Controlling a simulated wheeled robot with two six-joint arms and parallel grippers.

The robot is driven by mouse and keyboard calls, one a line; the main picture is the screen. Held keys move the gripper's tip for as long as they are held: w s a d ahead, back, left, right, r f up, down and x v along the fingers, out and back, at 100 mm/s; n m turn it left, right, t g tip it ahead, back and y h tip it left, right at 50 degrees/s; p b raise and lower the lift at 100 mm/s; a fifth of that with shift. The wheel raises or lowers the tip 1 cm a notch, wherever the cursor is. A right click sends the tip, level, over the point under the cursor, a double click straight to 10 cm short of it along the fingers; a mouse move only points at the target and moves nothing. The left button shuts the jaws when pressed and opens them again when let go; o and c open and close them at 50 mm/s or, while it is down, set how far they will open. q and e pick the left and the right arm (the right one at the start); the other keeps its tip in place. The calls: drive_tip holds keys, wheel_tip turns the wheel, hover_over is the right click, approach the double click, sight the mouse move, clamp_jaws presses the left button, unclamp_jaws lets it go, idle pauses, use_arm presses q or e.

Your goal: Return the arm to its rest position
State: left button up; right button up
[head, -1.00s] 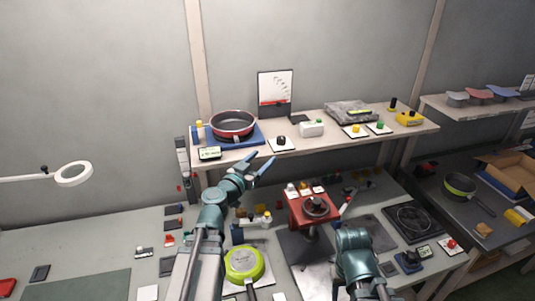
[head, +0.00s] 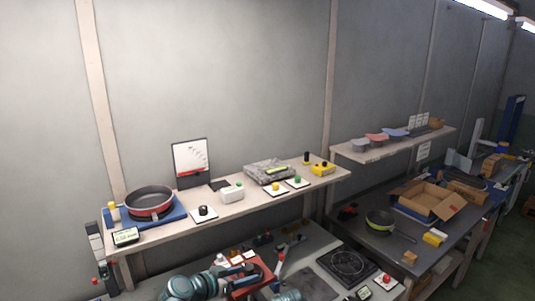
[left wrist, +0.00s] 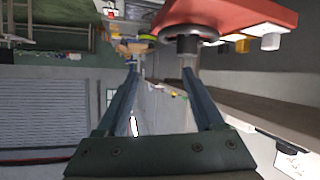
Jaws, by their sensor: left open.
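My left gripper (left wrist: 160,72) is open in the left wrist view, with nothing between its two long fingers. In the head view my left gripper (head: 238,276) shows low at the bottom edge, in front of the red fixture (head: 262,277) on the bench. The red fixture also shows in the left wrist view (left wrist: 245,14), at the top, beyond the right finger. Of my right arm only a teal link shows at the bottom edge of the head view; its gripper is out of frame.
A shelf (head: 235,208) above the bench holds a red pan (head: 149,202) on a blue scale, a white box (head: 231,193) and several button boxes. A black hotplate (head: 347,265) lies on the bench. A side table at right holds a green pan (head: 380,221) and an open carton (head: 432,201).

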use_arm(q)
drive_tip(key=s+d+f+g+y, duration=0.1)
drive_tip(key=s+d+f+g, duration=0.45)
drive_tip(key=s+f, duration=0.2)
drive_tip(key=s+a+f+n+g+y+b, duration=0.1)
drive_tip(key=s+a+f+n+g+y, duration=0.1)
drive_tip(key=s+f+g+y, duration=0.3)
drive_tip(key=s+a+f+y, duration=0.1)
drive_tip(key=s+f+y, duration=0.1)
drive_tip(key=s+y, duration=0.2)
drive_tip(key=shift+s+a+n, duration=0.3)
drive_tip(key=shift+s, duration=0.55)
